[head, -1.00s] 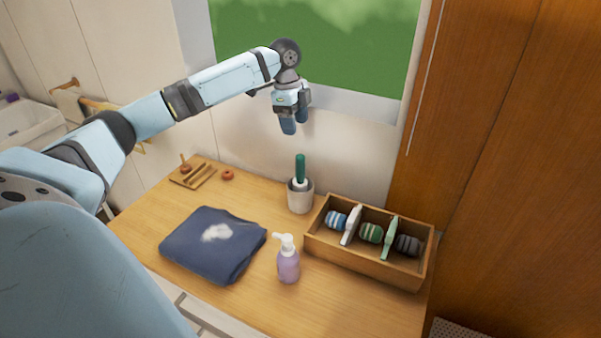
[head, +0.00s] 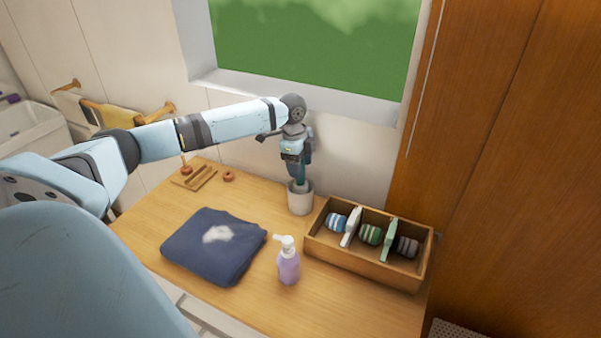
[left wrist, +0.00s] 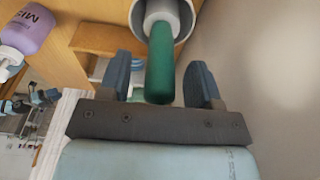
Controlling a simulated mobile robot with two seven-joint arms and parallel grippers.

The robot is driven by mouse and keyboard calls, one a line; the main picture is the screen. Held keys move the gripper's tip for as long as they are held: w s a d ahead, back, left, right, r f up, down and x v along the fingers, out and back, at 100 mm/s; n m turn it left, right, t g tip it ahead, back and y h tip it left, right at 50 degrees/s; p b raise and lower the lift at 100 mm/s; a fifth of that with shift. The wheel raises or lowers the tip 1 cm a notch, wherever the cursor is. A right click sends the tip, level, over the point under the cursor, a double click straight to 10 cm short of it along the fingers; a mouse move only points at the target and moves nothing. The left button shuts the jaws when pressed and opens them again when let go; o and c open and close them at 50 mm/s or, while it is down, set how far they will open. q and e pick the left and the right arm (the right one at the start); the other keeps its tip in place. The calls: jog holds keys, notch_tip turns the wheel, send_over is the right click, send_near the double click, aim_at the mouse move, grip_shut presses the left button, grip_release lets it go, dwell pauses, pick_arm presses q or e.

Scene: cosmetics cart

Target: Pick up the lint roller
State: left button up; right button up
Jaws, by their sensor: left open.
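The lint roller stands upright in a grey-white cup (head: 300,202) near the back of the table. Its green handle (left wrist: 160,62) points up toward my left gripper in the left wrist view, with the white roller part (left wrist: 163,12) inside the cup. My left gripper (head: 298,170) is directly above the cup, pointing down. In the left wrist view the open fingers (left wrist: 160,85) stand on either side of the handle's end, with gaps visible. In the head view the gripper partly hides the handle. My right gripper is not in view.
A wooden box (head: 368,263) with several striped rolls and dividers stands right of the cup. A small wooden rack (head: 194,179) is at left. The wall is close behind.

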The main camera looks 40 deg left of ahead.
pick_arm(q)
jog(key=c, duration=1)
jog(key=shift+r, duration=0.1)
